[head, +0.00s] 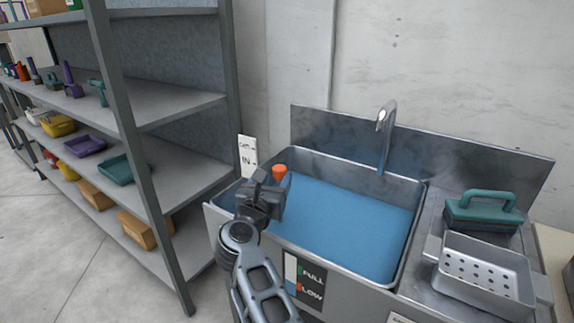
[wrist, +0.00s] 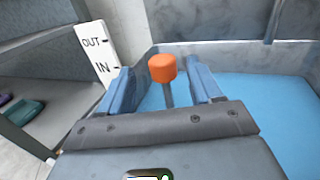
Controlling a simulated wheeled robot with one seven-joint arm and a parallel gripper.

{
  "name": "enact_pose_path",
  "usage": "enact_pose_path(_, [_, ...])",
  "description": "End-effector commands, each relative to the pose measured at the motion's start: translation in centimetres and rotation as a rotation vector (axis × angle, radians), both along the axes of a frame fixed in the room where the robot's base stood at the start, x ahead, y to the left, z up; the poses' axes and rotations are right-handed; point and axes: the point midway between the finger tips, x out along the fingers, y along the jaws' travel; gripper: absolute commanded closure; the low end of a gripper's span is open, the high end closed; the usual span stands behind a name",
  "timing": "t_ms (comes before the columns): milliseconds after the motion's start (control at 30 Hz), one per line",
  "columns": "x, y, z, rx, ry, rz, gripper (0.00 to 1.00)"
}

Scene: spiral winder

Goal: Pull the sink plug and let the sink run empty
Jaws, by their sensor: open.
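The sink (head: 415,222) is a steel basin with blue water in it. The sink plug shows as an orange knob (head: 279,171) on a grey stem, near the sink's back left corner. In the wrist view the orange knob (wrist: 162,68) and its upright stem appear between and beyond my two fingers. My gripper (head: 268,183) is open above the left part of the sink, and its fingers also show in the wrist view (wrist: 163,88). Whether the fingers touch the stem cannot be told. The stem's lower end is hidden.
A white sign (head: 248,156) reading OUT and IN stands at the sink's left back. A FULL/LOW gauge (head: 304,278) is on the front. A faucet (head: 386,130) rises behind. A perforated steel tray (head: 487,270) and a green-handled block (head: 482,212) sit right. Shelves (head: 175,110) stand left.

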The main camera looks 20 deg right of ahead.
Motion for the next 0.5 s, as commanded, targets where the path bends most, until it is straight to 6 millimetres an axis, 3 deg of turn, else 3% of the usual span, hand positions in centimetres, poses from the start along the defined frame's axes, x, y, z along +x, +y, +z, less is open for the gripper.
enact_pose_path(167, [0.4,-0.4,-0.6,0.020,0.012,-0.016,0.36])
enact_pose_path(500, [4.5,-3.4,-0.6,0.018,0.011,-0.015,0.36])
